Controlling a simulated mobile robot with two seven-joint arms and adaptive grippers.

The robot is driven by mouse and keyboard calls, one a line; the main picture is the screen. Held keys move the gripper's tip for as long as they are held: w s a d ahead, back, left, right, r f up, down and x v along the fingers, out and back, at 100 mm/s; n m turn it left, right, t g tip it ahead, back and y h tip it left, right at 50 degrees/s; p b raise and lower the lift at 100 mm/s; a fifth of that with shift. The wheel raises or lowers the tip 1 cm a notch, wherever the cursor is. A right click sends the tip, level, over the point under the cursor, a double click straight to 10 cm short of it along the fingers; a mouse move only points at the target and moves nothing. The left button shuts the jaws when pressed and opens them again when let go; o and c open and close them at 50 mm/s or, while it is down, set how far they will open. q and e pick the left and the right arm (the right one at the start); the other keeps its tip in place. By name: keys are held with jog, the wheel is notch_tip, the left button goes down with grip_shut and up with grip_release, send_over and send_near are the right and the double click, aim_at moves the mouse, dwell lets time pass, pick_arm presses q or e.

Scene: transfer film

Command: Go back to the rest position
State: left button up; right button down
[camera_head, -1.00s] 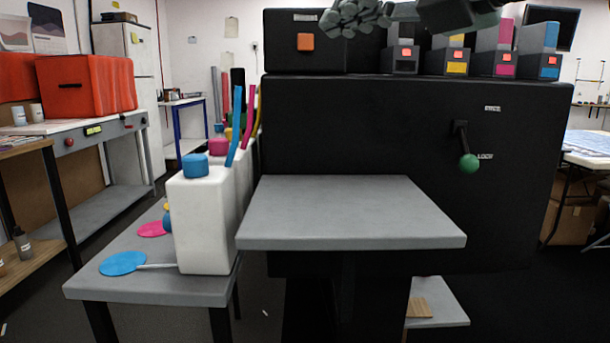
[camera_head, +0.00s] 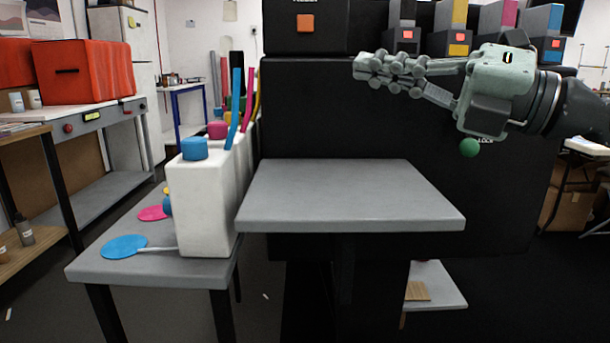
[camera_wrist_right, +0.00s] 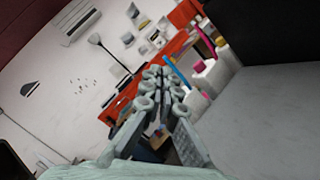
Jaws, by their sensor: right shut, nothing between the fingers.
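My right gripper (camera_head: 362,66) comes in from the right in the head view, in front of the upper part of the black machine (camera_head: 330,120). Its pale green-grey fingers are closed together and point left, with nothing between them. It is above the grey platform (camera_head: 350,195) and apart from it. In the right wrist view its fingers (camera_wrist_right: 163,80) run up the middle of the picture. My left gripper is not in view.
White containers (camera_head: 203,210) with coloured caps and tubes stand on a low grey table (camera_head: 150,262) at left. A green lever knob (camera_head: 469,148) sits just below my right gripper. Coloured cartridges (camera_head: 460,40) line the machine's top. The grey platform is bare.

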jog(key=w+d+f+m+t+h, duration=0.4)
jog(key=d+f+m+t+h, duration=0.25)
jog(key=d+m, duration=0.3)
jog(key=w+d+f+m+t+h, duration=0.4)
jog(key=d+f+m+t+h, duration=0.25)
jog(key=d+m, duration=0.35)
jog(key=s+d+f+m+g+h, duration=0.2)
jog(key=d+f+m+g+h, duration=0.3)
jog(key=f, duration=0.6)
jog(key=s+d+f+m+g+h, duration=0.2)
jog(key=d+f+m+h, duration=0.2)
jog(key=d+f, duration=0.55)
jog(key=s+d+f+g+h, duration=0.3)
jog(key=s+f+g, duration=0.7)
jog(key=s+f, duration=1)
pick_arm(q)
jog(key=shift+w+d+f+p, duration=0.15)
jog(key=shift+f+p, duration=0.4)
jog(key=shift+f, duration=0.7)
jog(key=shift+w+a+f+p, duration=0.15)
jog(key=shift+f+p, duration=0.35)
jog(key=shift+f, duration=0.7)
pick_arm(e)
jog(key=s+a+f+m+g+y, duration=0.2)
jog(key=a+f+m+y, duration=0.4)
jog(key=a+f, duration=1)
jog(key=shift+s+a+g, duration=0.3)
jog(key=shift+s+a, duration=0.35)
jog(key=shift+a, duration=0.6)
